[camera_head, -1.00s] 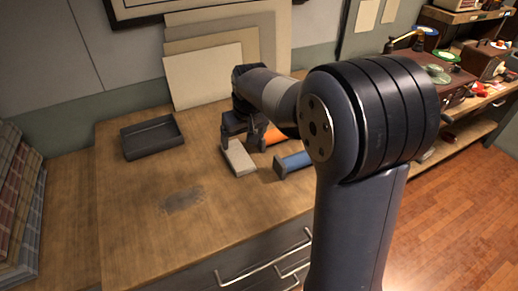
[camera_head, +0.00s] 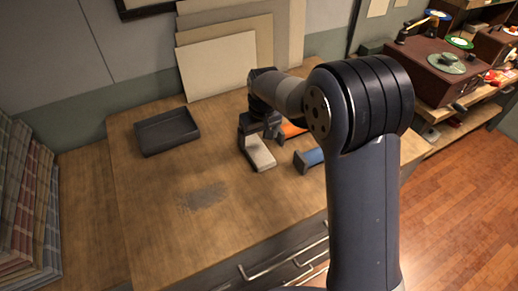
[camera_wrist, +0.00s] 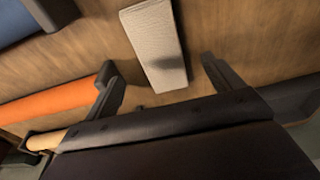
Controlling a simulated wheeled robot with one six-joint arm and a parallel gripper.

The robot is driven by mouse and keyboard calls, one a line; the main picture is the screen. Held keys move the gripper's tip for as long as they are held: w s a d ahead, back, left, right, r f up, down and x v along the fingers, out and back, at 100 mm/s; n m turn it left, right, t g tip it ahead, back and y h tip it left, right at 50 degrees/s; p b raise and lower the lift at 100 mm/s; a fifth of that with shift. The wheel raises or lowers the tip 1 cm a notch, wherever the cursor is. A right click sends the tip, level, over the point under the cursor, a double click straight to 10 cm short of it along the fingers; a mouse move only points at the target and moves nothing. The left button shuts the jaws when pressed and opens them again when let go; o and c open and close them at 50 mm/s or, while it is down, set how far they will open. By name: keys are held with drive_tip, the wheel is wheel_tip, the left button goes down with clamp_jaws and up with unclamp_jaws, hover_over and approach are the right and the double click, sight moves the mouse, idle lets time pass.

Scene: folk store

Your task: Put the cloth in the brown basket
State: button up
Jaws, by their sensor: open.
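A pale ribbed block (camera_head: 262,158), which also shows in the wrist view (camera_wrist: 157,40), lies on the wooden worktop. It may be a folded cloth, but I cannot tell for sure. My gripper (camera_head: 258,128) is low over its far end. In the wrist view my gripper (camera_wrist: 157,66) has its two fingers wide apart, with the pale block lying between and beyond the tips and nothing gripped. I cannot tell whether the fingers touch it. No brown basket shows in any view.
An orange roll (camera_wrist: 50,103) and a blue roll (camera_head: 312,157) with dark ends lie close to the right. A dark shallow tray (camera_head: 168,132) stands at the back left. Pale boards (camera_head: 218,68) lean on the wall. Plaid fabrics (camera_head: 25,200) stand at the left. The front worktop is clear.

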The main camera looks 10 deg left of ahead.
sight(257, 149)
drive_tip(key=shift+w+a+f+p, duration=0.1)
drive_tip(key=shift+w+f+p, duration=0.15)
drive_tip(key=shift+f, duration=0.75)
drive_tip(key=shift+w+a+f+p, duration=0.15)
drive_tip(key=shift+f+p, duration=0.25)
drive_tip(key=shift+f, duration=0.6)
drive_tip(key=shift+w+a+f+p, duration=0.15)
drive_tip(key=shift+f+p, duration=0.15)
drive_tip(key=shift+f, duration=0.7)
drive_tip(key=shift+c, duration=0.5)
drive_tip(key=c, duration=1.1)
